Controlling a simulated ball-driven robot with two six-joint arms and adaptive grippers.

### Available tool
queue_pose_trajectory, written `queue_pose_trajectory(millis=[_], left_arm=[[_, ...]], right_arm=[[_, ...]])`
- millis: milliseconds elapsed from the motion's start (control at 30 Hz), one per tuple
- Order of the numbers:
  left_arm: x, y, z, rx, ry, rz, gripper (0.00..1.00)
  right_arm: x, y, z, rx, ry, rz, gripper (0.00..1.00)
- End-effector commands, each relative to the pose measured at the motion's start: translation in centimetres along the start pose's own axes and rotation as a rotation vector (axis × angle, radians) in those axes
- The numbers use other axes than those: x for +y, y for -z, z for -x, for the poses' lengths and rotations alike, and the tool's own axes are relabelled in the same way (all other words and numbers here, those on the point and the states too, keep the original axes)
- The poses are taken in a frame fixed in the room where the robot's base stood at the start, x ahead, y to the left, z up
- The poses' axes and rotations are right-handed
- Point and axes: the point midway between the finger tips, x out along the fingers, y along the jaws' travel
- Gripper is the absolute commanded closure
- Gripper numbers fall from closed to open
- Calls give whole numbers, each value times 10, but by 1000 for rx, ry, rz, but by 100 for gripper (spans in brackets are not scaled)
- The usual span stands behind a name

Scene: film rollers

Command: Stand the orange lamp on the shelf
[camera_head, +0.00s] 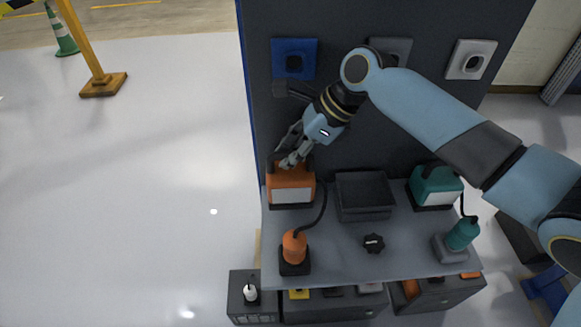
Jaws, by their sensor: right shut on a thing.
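The orange lamp (291,186), a boxy body with a pale front panel, stands upright on the left back of the grey shelf (335,262). A black cord runs from its right side down to an orange cylinder (294,247) in a dark holder at the front left. My right gripper (290,160) reaches down from the upper right and is shut on the top of the orange lamp. The fingers partly hide the lamp's top. My left gripper is not in view.
A dark open tray (346,214) lies right of the lamp. A teal lamp-like box (433,188) and a teal cylinder (462,235) are further right. A black knob (373,243) sits in front. A dark panel (420,96) rises behind, with blue, dark and white plates.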

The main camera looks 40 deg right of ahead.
Motion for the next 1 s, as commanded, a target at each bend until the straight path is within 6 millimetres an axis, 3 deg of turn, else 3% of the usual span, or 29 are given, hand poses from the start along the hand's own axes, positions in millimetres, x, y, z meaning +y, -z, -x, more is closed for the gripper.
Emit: queue_pose_trajectory(millis=[300,667,700,833,1000], left_arm=[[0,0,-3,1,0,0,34],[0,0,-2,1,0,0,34],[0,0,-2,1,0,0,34],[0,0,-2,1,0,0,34],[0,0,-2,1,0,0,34]], right_arm=[[0,20,-32,0,0,-1,100],[0,22,-34,-1,1,0,100],[0,23,-35,1,1,0,84],[0,23,-35,1,0,0,66],[0,23,-35,1,0,-1,64]])
